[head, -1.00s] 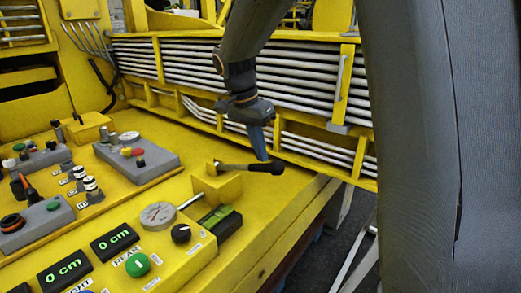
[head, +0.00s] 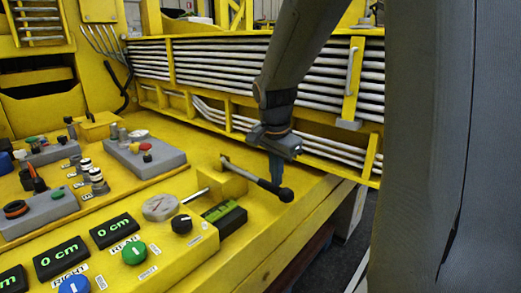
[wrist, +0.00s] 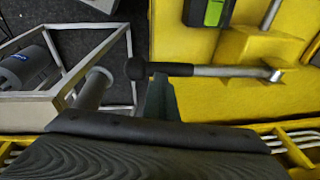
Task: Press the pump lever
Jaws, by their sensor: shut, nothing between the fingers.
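The pump lever (head: 250,178) is a thin rod with a black grip and round knob, mounted on a yellow block (head: 222,183) at the panel's right edge. My gripper (head: 276,176) is shut and empty, pointing down right at the black grip near the knob. In the wrist view the lever (wrist: 215,71) lies across the picture and overlaps my narrow shut fingers (wrist: 158,98). The fingertips are partly hidden there, and exact contact cannot be told.
A rack of grey pipes (head: 220,75) stands behind. In the wrist view a metal frame (wrist: 128,68) stands over dark floor.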

